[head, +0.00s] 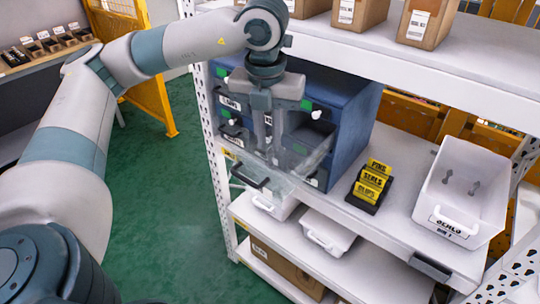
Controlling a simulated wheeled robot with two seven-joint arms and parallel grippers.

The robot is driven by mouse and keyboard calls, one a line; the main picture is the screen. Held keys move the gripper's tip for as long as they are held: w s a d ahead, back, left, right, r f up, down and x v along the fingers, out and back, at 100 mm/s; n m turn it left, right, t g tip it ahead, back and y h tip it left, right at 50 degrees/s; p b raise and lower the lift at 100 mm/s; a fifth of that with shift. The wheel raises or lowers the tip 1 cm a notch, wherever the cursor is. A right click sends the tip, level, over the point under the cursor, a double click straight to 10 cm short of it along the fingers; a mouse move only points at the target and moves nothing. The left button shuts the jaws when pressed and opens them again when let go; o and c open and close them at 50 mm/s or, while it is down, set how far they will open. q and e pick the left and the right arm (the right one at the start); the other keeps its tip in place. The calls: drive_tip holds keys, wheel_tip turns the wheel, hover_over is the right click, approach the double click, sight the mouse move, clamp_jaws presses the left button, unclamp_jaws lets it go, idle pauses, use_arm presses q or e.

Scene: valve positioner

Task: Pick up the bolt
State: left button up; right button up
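My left gripper (268,150) points down in front of the blue drawer cabinet (352,125). Its two fingers stand apart with a narrow gap, and I see nothing held between them. The fingertips are over or inside a pulled-out clear drawer (312,158); I cannot tell how deep. The drawer's contents are hidden or too unclear to make out. My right gripper is not in view.
A black stand with yellow labels (371,184) sits between cabinet and bin on the white shelf (395,222). An upper shelf (400,62) with cardboard boxes (428,20) overhangs the cabinet. White bins (327,234) stand below. A perforated post (210,135) is left of the cabinet.

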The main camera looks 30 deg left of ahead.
sight(270, 149)
use_arm(q)
drive_tip(key=shift+w+a+f+p, duration=0.1)
drive_tip(key=shift+w+f+p, duration=0.05)
drive_tip(key=shift+f+p, duration=0.45)
drive_tip(key=f, duration=0.1)
drive_tip(key=f+p, duration=0.1)
drive_tip(key=shift+w+a+f+p, duration=0.2)
drive_tip(key=shift+w+f+p, duration=0.05)
drive_tip(key=shift+f+p, duration=0.15)
drive_tip(key=shift+w+f, duration=0.1)
drive_tip(key=shift+f, duration=0.45)
clamp_jaws()
